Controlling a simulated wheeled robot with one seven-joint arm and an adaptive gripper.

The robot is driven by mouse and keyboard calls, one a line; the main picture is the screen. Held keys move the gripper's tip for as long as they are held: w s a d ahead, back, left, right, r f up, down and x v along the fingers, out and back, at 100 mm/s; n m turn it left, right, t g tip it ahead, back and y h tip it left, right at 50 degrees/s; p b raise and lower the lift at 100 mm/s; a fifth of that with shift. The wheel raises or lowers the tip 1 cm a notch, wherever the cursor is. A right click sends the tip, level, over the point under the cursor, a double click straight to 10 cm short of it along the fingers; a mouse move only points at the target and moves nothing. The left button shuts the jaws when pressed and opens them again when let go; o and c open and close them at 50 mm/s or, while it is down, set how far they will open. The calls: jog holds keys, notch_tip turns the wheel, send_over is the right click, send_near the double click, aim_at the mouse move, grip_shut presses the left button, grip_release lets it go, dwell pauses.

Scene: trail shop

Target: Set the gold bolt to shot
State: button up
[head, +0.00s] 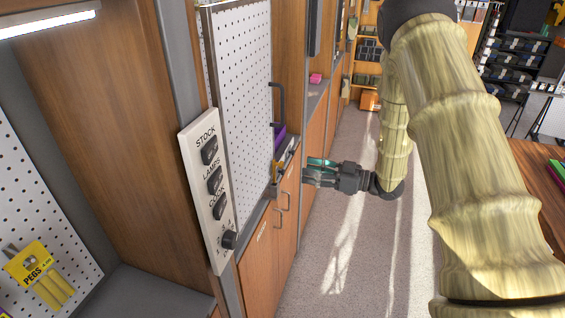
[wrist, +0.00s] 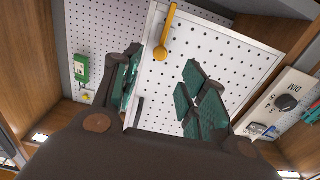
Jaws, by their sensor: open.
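The gold bolt (wrist: 168,28) is a slim yellow-gold bar with a rounded end, lying along the edge of a white-framed pegboard door (wrist: 225,62) in the wrist view. Whether the bolt is shot cannot be told.
The pegboard door (head: 238,100) has a dark pull handle (head: 280,104). A white switch panel (head: 206,190) with dark switches and a knob stands left of it. Wooden cupboards (head: 285,215) lie below. A purple item (head: 279,135) is behind the door edge. The aisle floor (head: 345,235) is clear.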

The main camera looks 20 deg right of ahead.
aim_at(282, 165)
jog(key=p+x, duration=0.3)
jog(key=x, duration=0.6)
jog(key=shift+w+a, duration=0.2)
jog(key=shift+a, duration=0.15)
jog(key=shift+c, duration=0.4)
jog(key=shift+f, duration=0.1)
grip_shut()
